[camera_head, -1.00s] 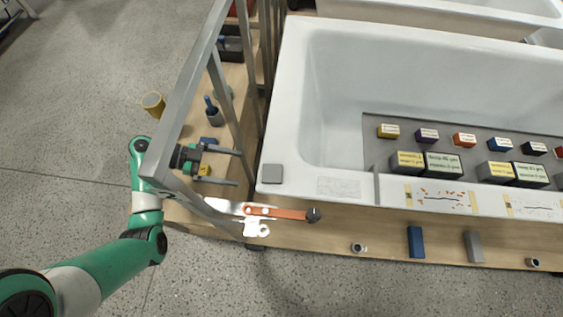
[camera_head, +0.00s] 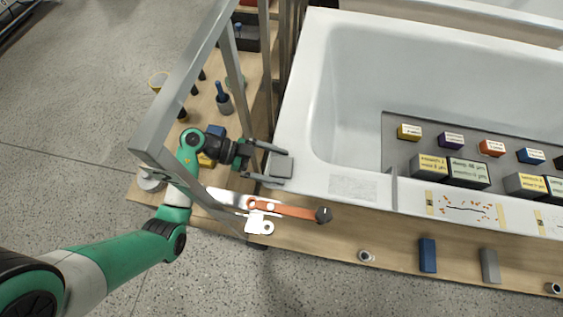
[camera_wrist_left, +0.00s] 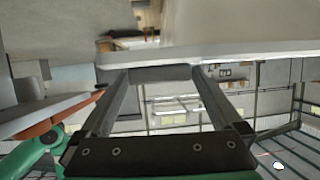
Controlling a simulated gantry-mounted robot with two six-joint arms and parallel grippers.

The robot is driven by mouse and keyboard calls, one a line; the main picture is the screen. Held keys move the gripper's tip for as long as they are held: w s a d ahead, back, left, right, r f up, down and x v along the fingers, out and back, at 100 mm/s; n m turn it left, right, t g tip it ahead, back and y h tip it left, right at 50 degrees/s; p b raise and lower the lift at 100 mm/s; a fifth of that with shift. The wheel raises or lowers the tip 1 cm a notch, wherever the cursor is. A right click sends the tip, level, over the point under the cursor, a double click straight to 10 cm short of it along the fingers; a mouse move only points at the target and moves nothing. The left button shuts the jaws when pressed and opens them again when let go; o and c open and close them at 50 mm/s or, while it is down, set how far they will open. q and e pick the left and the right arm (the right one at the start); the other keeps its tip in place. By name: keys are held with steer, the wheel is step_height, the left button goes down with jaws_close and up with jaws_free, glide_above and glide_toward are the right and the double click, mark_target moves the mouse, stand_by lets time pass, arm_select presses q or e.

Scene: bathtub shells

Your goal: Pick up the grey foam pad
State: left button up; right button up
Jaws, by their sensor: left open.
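The grey foam pad (camera_head: 281,168) is a small flat square at the near left corner of the white bathtub's rim. My left gripper (camera_head: 284,166) reaches in from the left, open, with one finger on the far side of the pad and one on the near side. In the left wrist view the pad (camera_wrist_left: 160,73) shows as a dark grey strip between the two open fingertips (camera_wrist_left: 162,72), against the pale tub rim (camera_wrist_left: 240,48). I cannot tell whether the fingers touch it. My right gripper is not in view.
A metal frame post (camera_head: 183,85) stands close to my left arm. An orange-handled tool (camera_head: 285,209) lies on the wooden ledge just in front of the pad. Labelled blocks (camera_head: 468,172) sit on a grey mat in the tub.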

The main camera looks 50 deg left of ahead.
arm_select(q)
steer(key=shift+a, duration=0.1)
steer(key=c, duration=1.2)
steer(key=shift+r, duration=0.1)
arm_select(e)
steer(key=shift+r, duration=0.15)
